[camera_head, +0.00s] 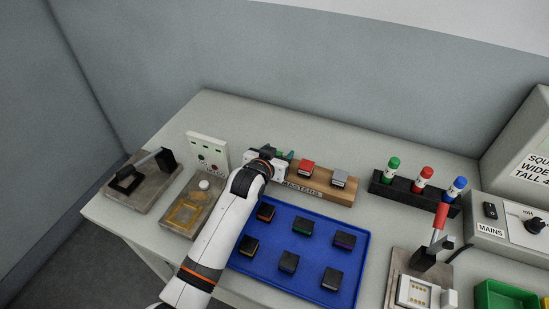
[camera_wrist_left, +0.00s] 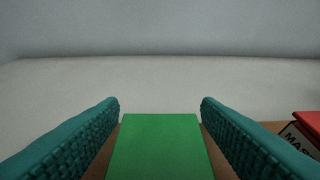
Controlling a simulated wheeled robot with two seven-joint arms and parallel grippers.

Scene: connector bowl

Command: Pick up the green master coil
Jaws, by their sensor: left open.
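The green master coil (camera_wrist_left: 160,146) shows in the left wrist view as a bright green block, low in the middle, between my two teal ribbed fingers. My left gripper (camera_wrist_left: 160,108) is open, with a finger on each side of it and gaps visible beside the block. In the head view my left gripper (camera_head: 283,156) is over the left end of the wooden masters rack (camera_head: 322,181), and my arm largely hides the green coil there. My right gripper is not in view.
A blue tray (camera_head: 325,224) with several dark coils lies in front of the rack. Green, red and blue markers (camera_head: 423,178) stand in a black holder to the right. Table behind the rack is clear.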

